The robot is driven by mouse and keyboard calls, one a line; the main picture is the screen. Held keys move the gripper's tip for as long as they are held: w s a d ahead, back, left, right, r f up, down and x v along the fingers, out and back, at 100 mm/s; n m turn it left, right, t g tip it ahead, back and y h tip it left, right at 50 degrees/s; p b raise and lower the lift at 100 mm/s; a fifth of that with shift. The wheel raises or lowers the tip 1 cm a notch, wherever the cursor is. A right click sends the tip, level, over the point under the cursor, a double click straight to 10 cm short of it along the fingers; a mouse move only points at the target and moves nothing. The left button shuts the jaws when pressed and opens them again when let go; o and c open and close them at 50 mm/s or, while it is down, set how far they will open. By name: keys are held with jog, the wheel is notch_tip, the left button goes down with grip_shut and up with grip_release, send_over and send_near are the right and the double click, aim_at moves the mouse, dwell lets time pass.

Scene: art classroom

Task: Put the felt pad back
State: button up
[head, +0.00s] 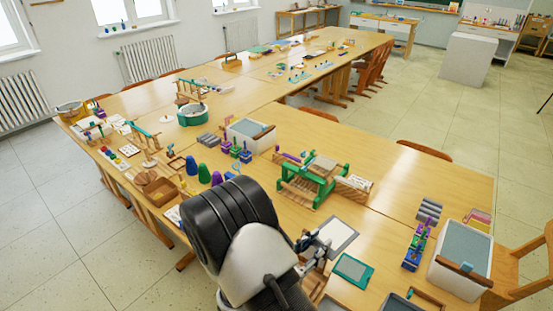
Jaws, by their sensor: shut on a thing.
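My gripper (318,246) is in the head view, over the near part of the table, right of my dark arm link. It is shut on a flat grey rectangular piece with a pale border, which looks like the felt pad (338,236). The pad is tilted and sticks out from the fingers; the exact grip is too small to make out. A teal-framed grey plate (352,269) lies on the table just right of and below the pad. A green press with wooden rollers (313,181) stands behind the gripper.
A white tub with grey contents (462,260) and a rack of blue and purple tools (416,246) stand to the right. Another tub (250,134) and several coloured cones (200,172) are to the left.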

jog(key=d, duration=0.1)
jog(key=d+r, duration=0.1)
jog(key=d, duration=0.1)
jog(key=shift+w+d+r, duration=0.15)
jog(key=shift+r, duration=0.1)
jog(key=shift+w+d+r, duration=0.1)
jog(key=shift+d+r, duration=0.1)
jog(key=shift+d, duration=0.1)
jog(key=shift+n+t+y, duration=0.5)
jog(key=shift+n+t, duration=0.2)
jog(key=shift+t, duration=0.1)
jog(key=shift+a+n+t+y, duration=0.1)
jog(key=shift+n+t+y, duration=0.75)
jog(key=shift+y, duration=0.35)
jog(key=shift+a+f+n+t+y, duration=0.15)
jog(key=shift+a+n+t+y, duration=0.15)
jog(key=shift+y, duration=0.5)
